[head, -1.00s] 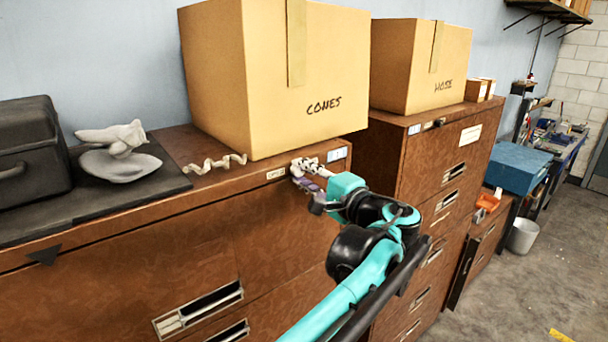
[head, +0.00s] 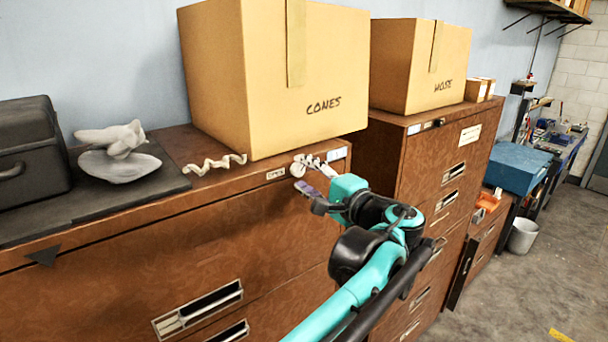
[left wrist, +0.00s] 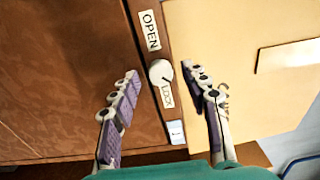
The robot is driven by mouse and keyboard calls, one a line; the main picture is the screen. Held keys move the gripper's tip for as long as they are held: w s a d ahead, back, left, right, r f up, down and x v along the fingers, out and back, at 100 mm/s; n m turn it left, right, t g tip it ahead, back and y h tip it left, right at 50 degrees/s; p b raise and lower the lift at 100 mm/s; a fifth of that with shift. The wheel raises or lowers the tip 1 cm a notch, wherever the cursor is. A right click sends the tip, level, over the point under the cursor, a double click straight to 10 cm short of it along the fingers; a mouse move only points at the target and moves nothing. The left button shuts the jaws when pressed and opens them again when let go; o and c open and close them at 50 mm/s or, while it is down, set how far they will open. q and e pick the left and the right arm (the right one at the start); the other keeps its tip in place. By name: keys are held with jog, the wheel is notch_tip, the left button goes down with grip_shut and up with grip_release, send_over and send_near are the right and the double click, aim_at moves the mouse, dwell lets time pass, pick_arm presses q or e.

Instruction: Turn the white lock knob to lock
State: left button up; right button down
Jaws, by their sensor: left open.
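The white lock knob (left wrist: 159,72) is round and sits on the brown cabinet's top front strip, between the OPEN label (left wrist: 150,31) and the LOCK label (left wrist: 167,95). A dark mark shows on its lower right side, towards LOCK. My left gripper (left wrist: 164,77) is open, with one purple-padded finger on each side of the knob in the left wrist view. Gaps show between both fingertips and the knob. In the head view the left gripper (head: 305,177) is at the cabinet's upper front edge, right of the OPEN label (head: 275,173), and the knob cannot be made out there. My right gripper is not in view.
A cardboard box marked CONES (head: 300,75) stands on the cabinet (head: 130,265) just behind the gripper. A taller cabinet (head: 420,165) with a HOSE box (head: 425,65) stands to the right. Open floor (head: 530,290) lies at lower right.

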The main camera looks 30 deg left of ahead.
pick_arm(q)
jog(key=v, duration=1.1)
jog(key=shift+d, duration=0.2)
jog(key=shift+a+f, duration=0.1)
jog(key=shift+f, duration=0.05)
jog(key=s+a+f+h+b, duration=0.2)
jog(key=f+b, duration=0.2)
jog(key=f, duration=0.6)
jog(key=s+a+f+g+h+b, duration=0.1)
jog(key=s+f+h+b, duration=0.3)
jog(key=f, duration=0.6)
jog(key=a+f+h+b, duration=0.15)
jog(key=f+b, duration=0.35)
jog(key=f, duration=0.5)
jog(key=s+d+f+n+h+b, duration=0.1)
jog(key=f+b, duration=0.4)
jog(key=f, duration=0.6)
jog(key=s+d+f+n+h+b, duration=0.2)
jog(key=s+d+f+h+b, duration=0.2)
jog(key=f, duration=0.7)
jog(key=s+d+f+n+t+h+b, duration=0.1)
jog(key=s+d+f+h+b, duration=0.2)
jog(key=f+b, duration=0.5)
notch_tip(320, 180, down, 4)
jog(key=shift+r+n+h, duration=0.1)
jog(key=shift+n+h, duration=0.2)
jog(key=shift+h, duration=0.25)
jog(key=shift+d, duration=0.1)
